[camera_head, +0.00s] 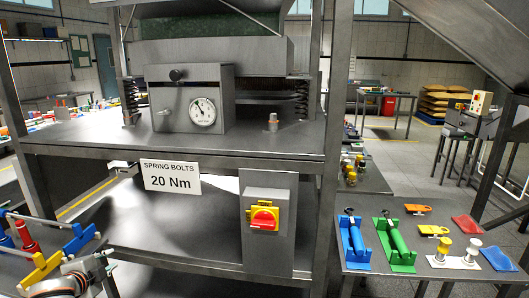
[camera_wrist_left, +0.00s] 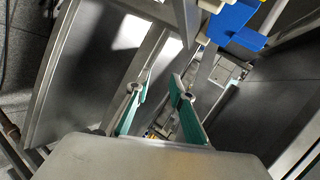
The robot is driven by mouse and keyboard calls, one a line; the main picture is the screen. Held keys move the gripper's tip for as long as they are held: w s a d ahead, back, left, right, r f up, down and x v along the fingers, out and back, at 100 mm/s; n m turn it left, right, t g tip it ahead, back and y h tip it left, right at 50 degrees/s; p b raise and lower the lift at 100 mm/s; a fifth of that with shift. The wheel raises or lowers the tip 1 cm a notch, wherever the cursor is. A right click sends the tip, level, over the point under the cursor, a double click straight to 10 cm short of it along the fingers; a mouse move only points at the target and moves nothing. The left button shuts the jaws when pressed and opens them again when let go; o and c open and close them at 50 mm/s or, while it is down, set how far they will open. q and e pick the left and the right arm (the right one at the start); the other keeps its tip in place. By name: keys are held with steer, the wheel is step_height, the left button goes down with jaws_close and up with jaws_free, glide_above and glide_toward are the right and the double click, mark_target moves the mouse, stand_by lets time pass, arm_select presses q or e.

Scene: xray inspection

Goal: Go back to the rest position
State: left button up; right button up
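My left gripper (camera_wrist_left: 160,98) shows in the left wrist view with its two teal-padded fingers apart and nothing between them. In the head view, part of my left gripper and wrist (camera_head: 88,272) shows at the bottom left, beside a rack (camera_head: 45,268) with blue and yellow holders and a red tool; the fingers cannot be made out there. A blue piece (camera_wrist_left: 236,28) shows beyond the fingers at the top of the left wrist view. My right gripper is not in view.
A metal machine frame (camera_head: 180,148) with a gauge (camera_head: 203,112), a "20 Nm" sign (camera_head: 171,177) and a red-yellow switch (camera_head: 263,219) fills the middle.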

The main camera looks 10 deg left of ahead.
arm_select(q)
steer(key=s+d+f+g+h, duration=0.1)
steer(key=s+d+f+h, duration=0.1)
steer(key=s+d+f, duration=0.4)
steer(key=s+d+f+g+h, duration=0.1)
steer(key=s+d+f+h, duration=0.1)
steer(key=s+f, duration=0.7)
steer(key=s+d+f+g+h, duration=0.1)
steer(key=s+d+f+h, duration=0.1)
steer(key=s+d+f, duration=0.5)
steer(key=s+d+n, duration=0.1)
steer(key=d+n, duration=0.3)
steer(key=d, duration=0.5)
steer(key=s+d+n+t, duration=0.1)
steer(key=d+n, duration=0.3)
steer(key=d, duration=0.6)
steer(key=shift+s+d, duration=0.15)
steer(key=shift+s, duration=0.65)
